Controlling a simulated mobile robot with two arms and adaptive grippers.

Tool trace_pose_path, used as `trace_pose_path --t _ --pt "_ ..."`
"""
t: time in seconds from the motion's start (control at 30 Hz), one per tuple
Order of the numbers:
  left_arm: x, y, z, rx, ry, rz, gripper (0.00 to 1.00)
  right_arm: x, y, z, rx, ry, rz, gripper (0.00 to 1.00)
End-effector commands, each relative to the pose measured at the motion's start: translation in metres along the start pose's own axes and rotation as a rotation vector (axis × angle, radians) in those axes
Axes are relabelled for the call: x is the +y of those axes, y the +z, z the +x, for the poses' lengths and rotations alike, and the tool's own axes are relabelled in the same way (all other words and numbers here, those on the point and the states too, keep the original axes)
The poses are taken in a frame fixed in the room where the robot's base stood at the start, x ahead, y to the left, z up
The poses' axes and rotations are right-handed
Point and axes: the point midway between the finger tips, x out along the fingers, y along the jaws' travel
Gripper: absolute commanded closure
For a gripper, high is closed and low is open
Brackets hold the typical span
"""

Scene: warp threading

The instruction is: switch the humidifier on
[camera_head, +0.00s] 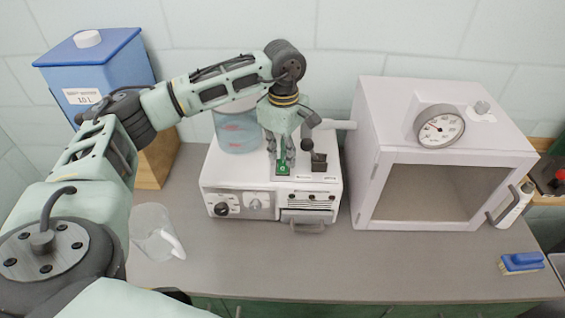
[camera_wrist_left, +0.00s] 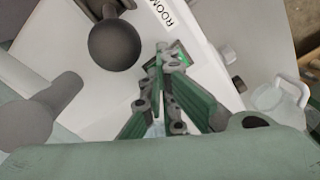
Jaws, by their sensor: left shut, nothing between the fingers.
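The humidifier (camera_head: 215,165) is a white box on the counter, with a knob and a small drawer on its front. A clear tank (camera_head: 238,130) with water sits at its back left. A small green switch (camera_head: 283,170) is on its top near the front edge; it also shows bright green in the left wrist view (camera_wrist_left: 180,55). My left gripper (camera_head: 281,158) points down over the switch. Its fingers (camera_wrist_left: 163,62) are shut and empty, with the tips right beside or on the switch; contact is unclear. My right gripper is not in view.
A white chamber (camera_head: 440,120) with a dial gauge (camera_head: 438,126) stands to the right. A dark ball-topped part (camera_wrist_left: 115,45) rises close to my left gripper. A clear jug (camera_head: 155,230) stands front left, a blue container (camera_head: 95,65) behind. A blue brush (camera_head: 522,262) lies right.

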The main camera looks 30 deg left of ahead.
Motion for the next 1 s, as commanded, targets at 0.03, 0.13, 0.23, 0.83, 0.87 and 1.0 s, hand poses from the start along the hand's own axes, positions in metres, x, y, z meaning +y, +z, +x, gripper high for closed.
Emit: trace_pose_path --t 0.03,0.13,0.23,0.83,0.87,1.0 --pt "0.001 0.0 -0.008 -0.001 0.002 0.0 1.0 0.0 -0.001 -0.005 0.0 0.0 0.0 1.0" --pt "0.001 0.0 -0.017 0.0 0.003 0.0 1.0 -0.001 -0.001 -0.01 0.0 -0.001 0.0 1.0" --pt "0.001 0.0 -0.025 -0.001 0.004 0.0 1.0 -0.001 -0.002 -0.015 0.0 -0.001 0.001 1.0" --pt "0.001 0.0 -0.065 -0.001 0.005 0.0 1.0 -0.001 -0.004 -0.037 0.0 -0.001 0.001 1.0" --pt "0.001 0.0 -0.065 -0.001 0.004 0.0 1.0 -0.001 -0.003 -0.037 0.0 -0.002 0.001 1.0" --pt "0.001 0.0 -0.064 -0.001 0.004 0.0 1.0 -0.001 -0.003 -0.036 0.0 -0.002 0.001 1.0"
